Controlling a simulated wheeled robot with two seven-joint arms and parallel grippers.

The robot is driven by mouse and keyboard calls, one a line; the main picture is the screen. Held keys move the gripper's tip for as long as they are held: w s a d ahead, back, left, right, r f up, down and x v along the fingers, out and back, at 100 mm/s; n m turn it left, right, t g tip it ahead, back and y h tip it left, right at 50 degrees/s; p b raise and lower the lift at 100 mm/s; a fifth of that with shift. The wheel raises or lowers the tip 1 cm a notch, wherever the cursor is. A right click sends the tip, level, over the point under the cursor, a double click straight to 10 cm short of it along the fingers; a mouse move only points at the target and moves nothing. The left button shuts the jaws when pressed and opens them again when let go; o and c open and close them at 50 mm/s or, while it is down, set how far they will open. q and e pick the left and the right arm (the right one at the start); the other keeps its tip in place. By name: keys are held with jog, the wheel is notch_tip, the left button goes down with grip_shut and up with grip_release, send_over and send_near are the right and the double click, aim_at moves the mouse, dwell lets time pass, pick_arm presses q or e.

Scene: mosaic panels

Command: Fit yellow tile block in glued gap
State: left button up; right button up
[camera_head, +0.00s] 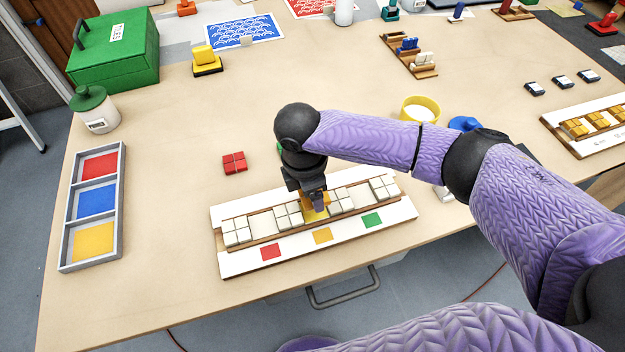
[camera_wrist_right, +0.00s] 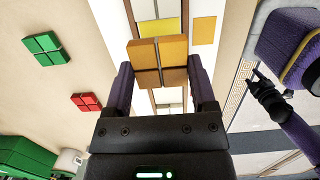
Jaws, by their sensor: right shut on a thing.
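My right gripper (camera_head: 319,208) is shut on the yellow tile block (camera_wrist_right: 157,62), with one finger on each side of it in the right wrist view. The block appears held just above the mosaic panel (camera_head: 238,262); its height is hard to tell. A bright yellow gap (camera_wrist_right: 146,27) shows beyond the block in the channel, between white tile blocks (camera_head: 288,215) and (camera_head: 341,201). A yellow swatch (camera_head: 322,236) marks the panel's front strip near it.
A red tile block (camera_head: 235,162) lies behind the panel. A green tile block (camera_wrist_right: 47,48) is partly hidden by my arm in the head view. A grey tray (camera_head: 122,170) stands left. The table between tray and panel is clear.

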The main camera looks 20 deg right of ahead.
notch_tip(320, 180, down, 3)
jog(key=shift+r+b, duration=0.2)
jog(key=shift+b, duration=0.3)
pick_arm(q)
jog(key=shift+s+a+f, duration=0.1)
jog(key=shift+f, duration=0.6)
jog(key=shift+d+r, duration=0.1)
jog(key=shift+d, duration=0.3)
pick_arm(e)
jog(key=shift+r, duration=0.1)
jog(key=shift+p, duration=0.5)
pick_arm(q)
jog(key=shift+a+r, duration=0.1)
jog(key=shift+r, duration=0.15)
jog(key=shift+a, duration=0.35)
pick_arm(e)
jog(key=shift+p, duration=0.35)
pick_arm(q)
jog(key=shift+d+r, duration=0.1)
jog(key=shift+r, duration=0.3)
jog(key=shift+d, duration=0.35)
